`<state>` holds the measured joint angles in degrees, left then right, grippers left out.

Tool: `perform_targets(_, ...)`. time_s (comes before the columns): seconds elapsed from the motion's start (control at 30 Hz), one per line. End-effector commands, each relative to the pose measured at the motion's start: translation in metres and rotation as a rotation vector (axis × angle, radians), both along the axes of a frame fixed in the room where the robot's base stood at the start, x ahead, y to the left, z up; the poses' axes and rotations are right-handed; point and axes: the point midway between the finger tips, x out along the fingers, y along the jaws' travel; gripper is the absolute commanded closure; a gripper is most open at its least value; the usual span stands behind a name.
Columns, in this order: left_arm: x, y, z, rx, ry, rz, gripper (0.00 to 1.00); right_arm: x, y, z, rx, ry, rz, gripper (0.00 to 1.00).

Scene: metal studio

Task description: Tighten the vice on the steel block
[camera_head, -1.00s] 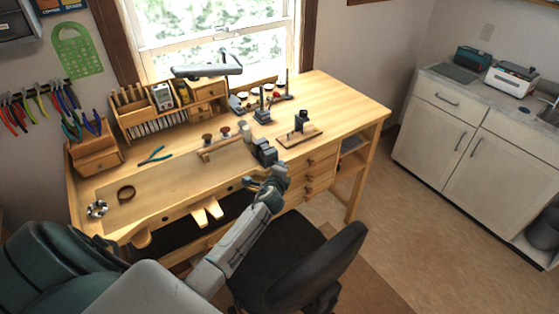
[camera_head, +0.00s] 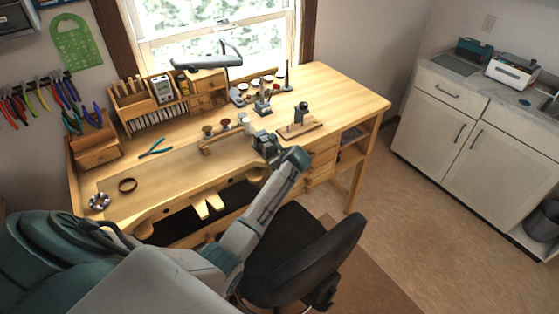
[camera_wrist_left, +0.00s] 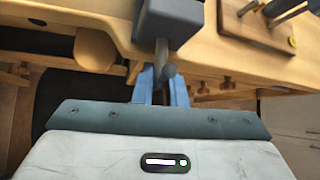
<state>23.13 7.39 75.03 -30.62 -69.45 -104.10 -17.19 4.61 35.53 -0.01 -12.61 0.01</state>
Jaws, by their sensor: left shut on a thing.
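The dark grey vice (camera_head: 263,139) is mounted at the bench's front edge, in the middle of the head view. In the left wrist view its body (camera_wrist_left: 170,20) fills the top centre, with a grey screw and handle (camera_wrist_left: 163,58) pointing towards me. My left gripper (camera_wrist_left: 162,85) has its two blue fingers shut on the vice handle, one on each side of it. In the head view the left gripper (camera_head: 277,155) is up against the front of the vice, mostly hidden by its own wrist. I cannot make out the steel block in the vice jaws. My right gripper is not in view.
The wooden bench (camera_head: 330,85) holds a small press on a wooden base (camera_head: 300,128), pliers (camera_head: 155,149) and a ring (camera_head: 127,185). A black chair (camera_head: 330,262) stands close under my left arm. The bench's right end is clear.

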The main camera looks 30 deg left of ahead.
Motion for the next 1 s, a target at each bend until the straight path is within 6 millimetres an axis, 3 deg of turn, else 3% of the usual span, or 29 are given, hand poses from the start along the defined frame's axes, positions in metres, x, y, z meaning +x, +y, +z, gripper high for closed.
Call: perform_targets(1.0,0.0002,-0.0019,-0.004,0.364,0.891,-0.003,1.0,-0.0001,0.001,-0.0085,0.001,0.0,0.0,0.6)
